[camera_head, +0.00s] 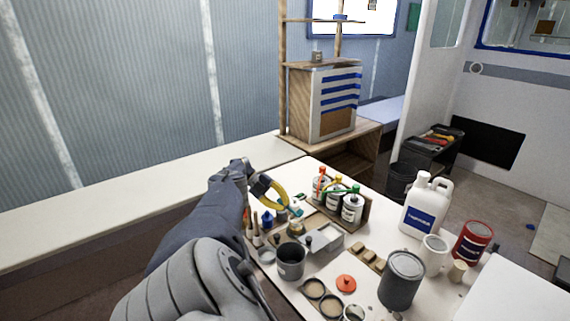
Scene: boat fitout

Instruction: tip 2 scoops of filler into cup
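My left arm comes in from the lower left, and its gripper (284,208) is over the back left of the cluttered table. A curved yellow piece and a small teal tip show at its end. I cannot tell if it is open or holds anything. A dark grey open cup (290,265) stands upright just in front of the gripper, apart from it. A small jar with tan contents (297,229) stands below the gripper tip; I cannot tell if this is the filler. No scoop can be made out. My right gripper is not in view.
Bottles with red, yellow and green tops (336,202) stand in a wooden rack. A white jug (426,205), a white cup (433,250), a red can (472,242) and a large grey can (401,281) stand at the right. Shallow round tins (331,306) and an orange lid (346,284) lie in front.

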